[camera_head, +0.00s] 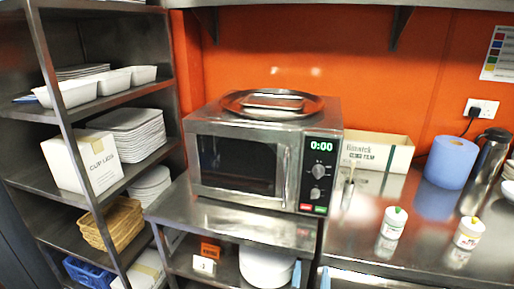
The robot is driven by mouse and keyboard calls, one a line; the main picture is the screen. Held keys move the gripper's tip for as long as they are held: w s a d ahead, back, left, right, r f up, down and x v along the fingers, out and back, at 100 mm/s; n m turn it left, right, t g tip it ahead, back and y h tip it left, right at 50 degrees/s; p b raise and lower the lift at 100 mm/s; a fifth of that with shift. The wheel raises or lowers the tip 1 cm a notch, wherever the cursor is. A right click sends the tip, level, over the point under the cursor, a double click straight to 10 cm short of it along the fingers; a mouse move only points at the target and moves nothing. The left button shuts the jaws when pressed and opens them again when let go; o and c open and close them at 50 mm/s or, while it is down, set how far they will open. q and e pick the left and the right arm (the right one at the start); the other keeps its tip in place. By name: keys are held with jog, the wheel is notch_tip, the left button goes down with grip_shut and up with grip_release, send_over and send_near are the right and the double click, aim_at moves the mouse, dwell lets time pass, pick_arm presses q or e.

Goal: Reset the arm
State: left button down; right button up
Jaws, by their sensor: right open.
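My right gripper (311,277) shows only at the bottom edge of the head view, as two pale blue fingertips set apart. It is open, with nothing seen between the tips. It shows in front of the lower part of the metal stand (240,222) that bears the microwave. The rest of my right arm is below the picture. My left gripper and left arm are not in view.
A microwave (236,158) reading 0:00 stands on the stand, with a round metal tray (236,101) on top. A loaded shelf rack (60,103) stands left. The steel counter (350,245) at right holds two small tubs (393,222) (468,233), a blue roll (451,162) and a flask (484,172).

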jog(key=s+d+f+n+g+y+p, duration=0.15)
jog(key=f+g, duration=0.25)
jog(key=f, duration=0.8)
jog(key=s+f+n+g+y+p, duration=0.1)
jog(key=s+f+g+y+p, duration=0.25)
jog(key=f, duration=0.95)
pick_arm(q)
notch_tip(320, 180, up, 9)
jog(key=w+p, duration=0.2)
jog(key=p, duration=0.1)
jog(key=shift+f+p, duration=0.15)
jog(key=shift+p, duration=0.15)
pick_arm(e)
jog(key=s+a+f+m+g+y, duration=0.1)
jog(key=s+f+g, duration=0.5)
jog(key=s, duration=0.7)
jog(key=s+a+f+m+g+y, duration=0.1)
jog(key=s+f+g, duration=0.5)
jog(key=s, duration=0.6)
jog(key=shift+s+f+m+y, duration=0.35)
jog(key=shift+f+m+y, duration=0.05)
jog(key=shift+f+m, duration=0.2)
jog(key=shift+d, duration=0.1)
